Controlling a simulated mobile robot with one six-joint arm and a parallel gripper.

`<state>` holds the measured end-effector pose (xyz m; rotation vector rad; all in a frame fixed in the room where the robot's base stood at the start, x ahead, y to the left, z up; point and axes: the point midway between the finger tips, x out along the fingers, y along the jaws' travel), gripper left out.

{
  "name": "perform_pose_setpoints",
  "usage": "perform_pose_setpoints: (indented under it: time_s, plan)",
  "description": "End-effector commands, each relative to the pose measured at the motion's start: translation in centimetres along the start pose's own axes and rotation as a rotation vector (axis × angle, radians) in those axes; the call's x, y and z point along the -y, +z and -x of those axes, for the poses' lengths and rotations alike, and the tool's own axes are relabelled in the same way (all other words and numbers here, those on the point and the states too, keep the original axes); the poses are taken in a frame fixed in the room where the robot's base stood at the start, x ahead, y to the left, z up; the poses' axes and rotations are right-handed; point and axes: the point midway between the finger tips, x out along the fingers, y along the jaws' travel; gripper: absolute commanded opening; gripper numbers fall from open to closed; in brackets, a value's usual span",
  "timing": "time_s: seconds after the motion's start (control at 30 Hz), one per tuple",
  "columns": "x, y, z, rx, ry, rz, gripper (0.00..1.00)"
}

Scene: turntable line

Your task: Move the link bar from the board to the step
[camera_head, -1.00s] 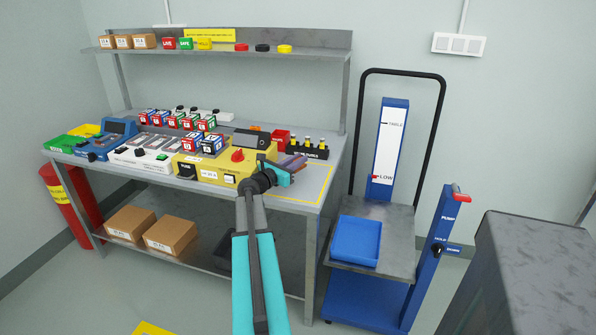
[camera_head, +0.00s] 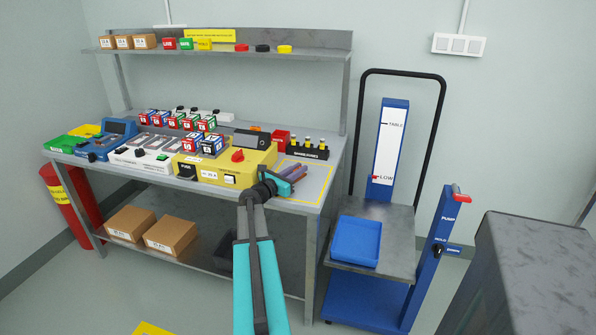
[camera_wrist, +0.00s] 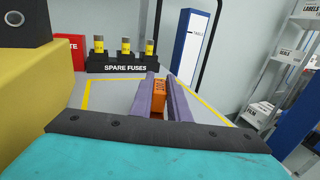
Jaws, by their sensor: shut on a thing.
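My gripper (camera_head: 300,174) is over the yellow-outlined area at the right end of the workbench. In the wrist view, its two purple-grey fingers (camera_wrist: 160,96) are shut on a small orange piece with dark marks, which I take to be the link bar (camera_wrist: 158,104). Most of the bar is hidden between the fingers. I cannot tell whether it touches the bench top. The yellow unit (camera_head: 228,163) with a red knob stands left of my gripper; it also shows at the left of the wrist view (camera_wrist: 25,22). I cannot tell for sure which things are the board and the step.
A spare fuses rack (camera_head: 307,152) and a red box (camera_head: 281,138) stand behind my gripper. Other control units (camera_head: 147,156) fill the bench to the left. A blue lift cart with a blue tray (camera_head: 358,242) stands to the right. The outlined area (camera_wrist: 100,96) looks mostly bare.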

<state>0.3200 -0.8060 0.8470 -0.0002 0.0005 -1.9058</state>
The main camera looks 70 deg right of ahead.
Motion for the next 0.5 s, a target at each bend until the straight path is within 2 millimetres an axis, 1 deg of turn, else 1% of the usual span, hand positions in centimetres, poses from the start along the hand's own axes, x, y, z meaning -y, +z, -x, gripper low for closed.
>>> perform_pose_setpoints:
  time_s: [0.13,0.5]
  plan:
    - [0.02,0.05,-0.01,0.001,0.0,0.0,0.0]
    - [0.05,-0.87,-0.02,-0.001,-0.001,0.0,0.0]
